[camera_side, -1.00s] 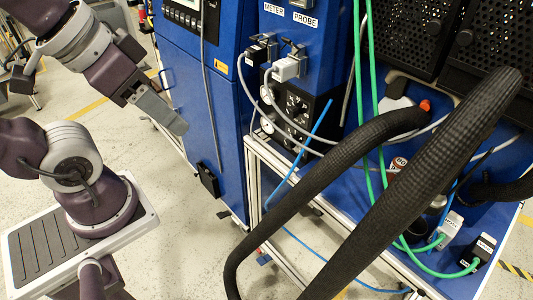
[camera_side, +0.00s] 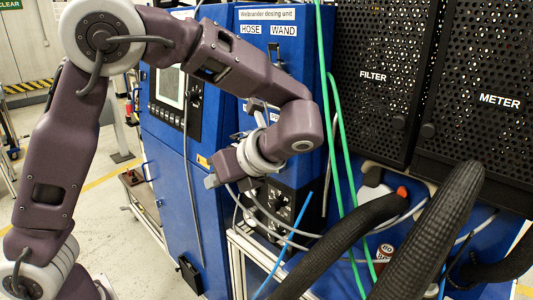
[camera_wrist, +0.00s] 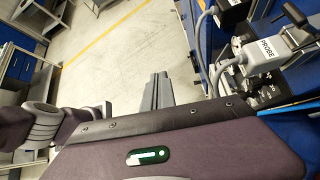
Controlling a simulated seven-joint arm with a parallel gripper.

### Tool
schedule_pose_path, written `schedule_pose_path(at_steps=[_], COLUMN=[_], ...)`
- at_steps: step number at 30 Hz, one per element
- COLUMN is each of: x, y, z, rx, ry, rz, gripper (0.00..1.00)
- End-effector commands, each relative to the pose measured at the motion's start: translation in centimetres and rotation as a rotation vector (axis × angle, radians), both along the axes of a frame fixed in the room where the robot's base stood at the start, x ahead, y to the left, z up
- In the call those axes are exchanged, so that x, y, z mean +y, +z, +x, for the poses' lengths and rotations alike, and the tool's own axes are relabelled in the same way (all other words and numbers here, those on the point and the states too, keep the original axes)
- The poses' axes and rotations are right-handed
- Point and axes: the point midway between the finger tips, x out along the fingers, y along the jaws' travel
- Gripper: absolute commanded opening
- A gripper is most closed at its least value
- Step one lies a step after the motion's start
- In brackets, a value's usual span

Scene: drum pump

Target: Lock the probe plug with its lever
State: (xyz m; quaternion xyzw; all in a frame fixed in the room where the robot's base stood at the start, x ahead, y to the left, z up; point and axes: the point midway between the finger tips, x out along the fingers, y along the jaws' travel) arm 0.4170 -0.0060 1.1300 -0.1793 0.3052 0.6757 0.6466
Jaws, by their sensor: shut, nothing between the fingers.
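The probe plug (camera_wrist: 262,56), a pale grey block marked PROBE with a grey cable, is at the right of the wrist view, in its socket on the blue panel. A metal lever (camera_wrist: 290,38) with a dark end stands beside it; I cannot tell whether it is latched. My gripper (camera_wrist: 159,77) is shut and empty, left of the plug and apart from it. In the side view my gripper (camera_side: 211,181) is in front of the blue cabinet, and my arm hides most of the plug and its lever.
A black plug (camera_wrist: 232,12) sits beside the probe plug. Grey cables (camera_side: 262,214), green hoses (camera_side: 337,120) and thick black hoses (camera_side: 425,235) run right of my gripper. The blue cabinet (camera_side: 170,150) stands behind. Open floor (camera_wrist: 125,50) shows ahead of the fingers.

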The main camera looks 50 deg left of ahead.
Motion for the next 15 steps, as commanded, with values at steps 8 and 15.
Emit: schedule_pose_path(at_steps=[8, 15], x=[-7.3, -11.2], y=[-1.5, -2.0], z=[6.6, 7.5], rx=[0.480, 0.608], ry=[-0.395, -0.459], rz=[0.627, 0.846], gripper=[0.00, 0.00])
